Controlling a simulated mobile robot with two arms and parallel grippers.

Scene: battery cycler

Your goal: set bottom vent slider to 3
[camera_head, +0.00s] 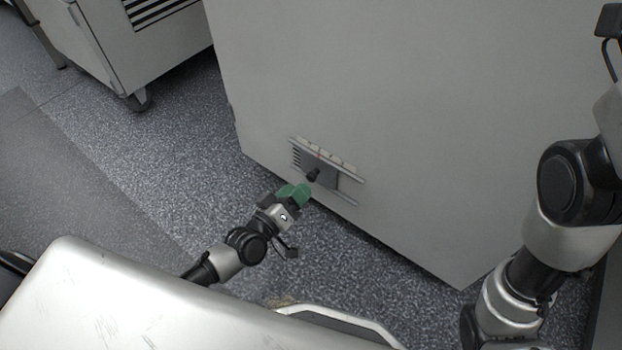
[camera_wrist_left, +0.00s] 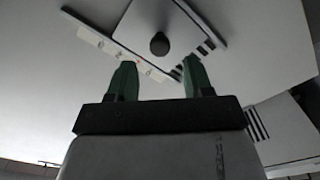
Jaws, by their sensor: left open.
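The bottom vent slider (camera_head: 321,172) is a grey plate between two rails low on the pale cabinet side. A dark round knob (camera_head: 313,175) stands out from it. A scale strip (camera_head: 325,154) with tick marks and a red mark runs along the upper rail; its numbers are too small to read. Dark vent slots show at the plate's left end. My left gripper (camera_head: 306,190), with green fingers, is open just short of the knob. In the left wrist view the knob (camera_wrist_left: 159,44) lies beyond the gap between the open fingertips (camera_wrist_left: 158,68), apart from both. My right gripper is not seen.
The large pale cabinet (camera_head: 400,90) fills the upper middle. A second wheeled cabinet (camera_head: 120,40) stands at the upper left. The speckled floor (camera_head: 185,130) between them is clear. My right arm shows at the right edge.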

